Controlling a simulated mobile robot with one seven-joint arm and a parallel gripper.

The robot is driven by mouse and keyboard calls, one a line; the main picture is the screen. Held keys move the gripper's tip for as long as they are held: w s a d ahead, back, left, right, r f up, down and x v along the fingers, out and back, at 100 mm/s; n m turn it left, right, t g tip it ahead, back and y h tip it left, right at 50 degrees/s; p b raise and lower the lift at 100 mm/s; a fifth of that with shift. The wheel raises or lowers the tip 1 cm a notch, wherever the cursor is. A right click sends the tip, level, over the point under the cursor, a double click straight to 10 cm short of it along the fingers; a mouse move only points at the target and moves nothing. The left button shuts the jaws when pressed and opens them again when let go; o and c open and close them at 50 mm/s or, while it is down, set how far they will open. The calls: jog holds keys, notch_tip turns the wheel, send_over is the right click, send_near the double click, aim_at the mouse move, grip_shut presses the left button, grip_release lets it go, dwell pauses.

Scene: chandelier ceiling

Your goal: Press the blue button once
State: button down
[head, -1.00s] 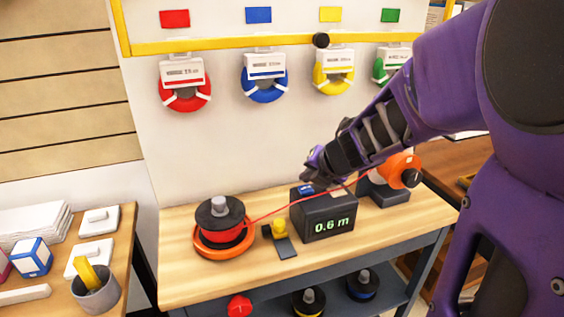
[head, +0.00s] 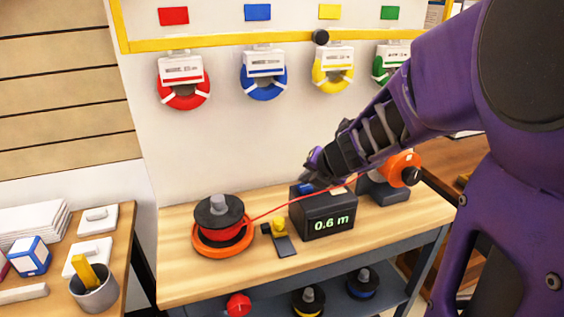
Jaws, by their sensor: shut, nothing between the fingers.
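The blue button (head: 306,188) sits on the top left of a dark box (head: 322,214) whose green display reads 0.6 m. The box stands on the wooden bench. My gripper (head: 307,178) is shut and empty, with its tip right over the blue button. The tip hides part of the button. I cannot tell whether the tip touches it.
A small yellow-topped device (head: 279,232) stands left of the box. Coloured coils hang on the wall.

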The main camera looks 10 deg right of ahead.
aim_at(307, 189)
jog(key=shift+f+b, duration=0.45)
jog(key=shift+f, duration=0.15)
dwell(0.5)
jog(key=shift+r, duration=0.15)
jog(key=shift+r+p, duration=0.85)
jog(key=shift+p, duration=0.25)
notch_tip(307, 189, up, 5)
jog(key=p, duration=0.5)
dwell(0.3)
